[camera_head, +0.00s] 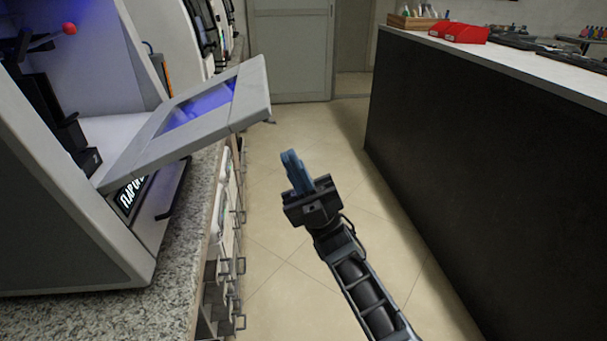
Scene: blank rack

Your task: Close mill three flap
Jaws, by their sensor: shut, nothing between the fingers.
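The mill (48,210) stands on the speckled counter at the left, a grey cabinet with a blue-lit inside. Its flap (243,97), a grey frame with a blue-tinted window, is hinged low at the mill's front and sticks out open, tilted up over the counter edge. Whether this mill is number three cannot be read. My gripper (292,160) has blue fingers that are shut and empty. It is over the aisle floor, to the right of and nearer than the flap's outer end, apart from it.
The granite counter (150,312) with drawers and handles runs along the left. A dark-fronted bench (450,150) stands right, with red bins (458,32) on top. The tiled floor between is clear up to a door (290,50). More machines stand behind the mill.

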